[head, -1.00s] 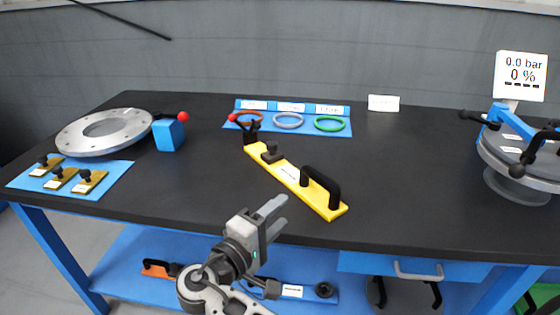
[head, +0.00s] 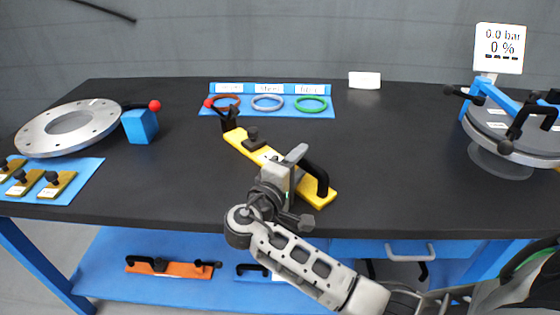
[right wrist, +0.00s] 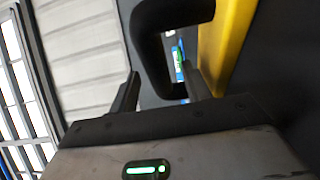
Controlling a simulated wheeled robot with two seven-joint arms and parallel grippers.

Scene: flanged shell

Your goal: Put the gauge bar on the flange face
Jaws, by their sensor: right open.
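The yellow bar (head: 246,146), likely the gauge bar, lies on the black table with a black loop handle (head: 318,176) near its front end and dark fittings at its back end. My right gripper (head: 298,163) is open beside the handle. In the right wrist view the black handle (right wrist: 152,45) stands between the spread fingers (right wrist: 160,92), with the yellow bar (right wrist: 226,40) to its right; I cannot tell if they touch it. The grey flange ring (head: 35,136), with holes around its rim, lies flat at the table's left. My left gripper is not in view.
A blue block with a red-knobbed lever (head: 140,126) stands beside the flange. A blue mat (head: 82,182) holds small brass pieces. Coloured rings lie on a blue mat (head: 325,111) behind. A clamped lid (head: 510,138) stands right. An orange bar (head: 185,270) lies on the lower shelf.

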